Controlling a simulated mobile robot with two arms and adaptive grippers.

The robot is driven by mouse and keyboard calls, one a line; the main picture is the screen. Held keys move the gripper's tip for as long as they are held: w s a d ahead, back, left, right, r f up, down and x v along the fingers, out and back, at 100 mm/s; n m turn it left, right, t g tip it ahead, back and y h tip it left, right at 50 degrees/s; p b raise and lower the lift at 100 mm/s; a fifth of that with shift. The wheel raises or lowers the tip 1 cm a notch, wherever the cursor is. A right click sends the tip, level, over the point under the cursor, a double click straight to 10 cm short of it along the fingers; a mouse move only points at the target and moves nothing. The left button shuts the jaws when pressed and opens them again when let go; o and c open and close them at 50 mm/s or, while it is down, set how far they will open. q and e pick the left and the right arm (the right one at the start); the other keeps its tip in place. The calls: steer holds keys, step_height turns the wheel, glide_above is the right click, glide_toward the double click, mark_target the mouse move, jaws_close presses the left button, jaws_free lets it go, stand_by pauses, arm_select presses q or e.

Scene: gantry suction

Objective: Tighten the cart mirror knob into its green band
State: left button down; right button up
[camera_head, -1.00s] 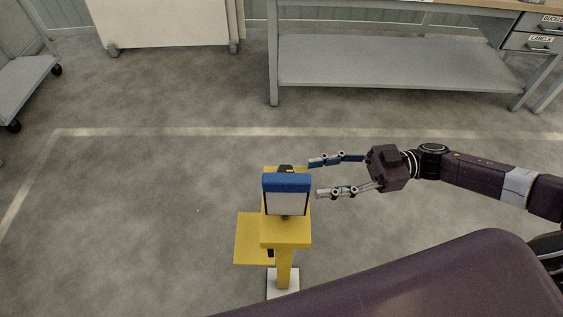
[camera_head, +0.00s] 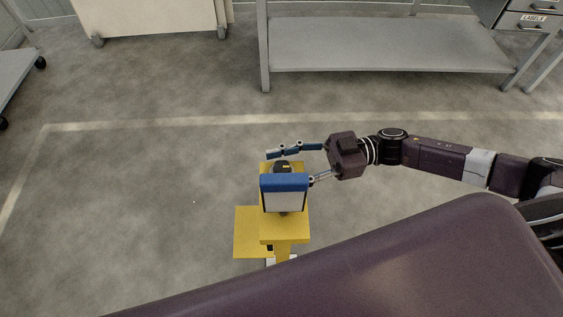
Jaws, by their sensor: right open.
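The cart mirror (camera_head: 284,199) has a blue top edge and a pale face, and stands on a yellow post with a yellow platform (camera_head: 250,232). I cannot tell whether the fingers touch the knob. My left gripper is not in view.
A grey workbench with a lower shelf (camera_head: 380,45) stands at the back. A wheeled white cabinet (camera_head: 150,18) is at the back left, and a grey cart (camera_head: 14,72) at the left edge. The floor (camera_head: 130,185) around the yellow post is clear.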

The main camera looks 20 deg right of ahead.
steer(key=shift+a, duration=0.1)
steer(key=c, duration=1.2)
steer(key=t+p, duration=0.1)
steer(key=m+t+p, duration=0.1)
steer(key=shift+s+r+p, duration=0.1)
steer(key=shift+r+p, duration=0.2)
steer(key=shift+p, duration=0.1)
steer(key=shift+m+t+h+p, duration=0.4)
steer(key=shift+m+t+p, duration=0.3)
steer(key=shift+t, duration=0.2)
steer(key=shift+f+m+t, duration=0.2)
steer(key=shift+m+t, duration=0.1)
steer(key=shift+t, duration=0.1)
steer(key=o, duration=1.2)
steer(key=shift+f, duration=0.1)
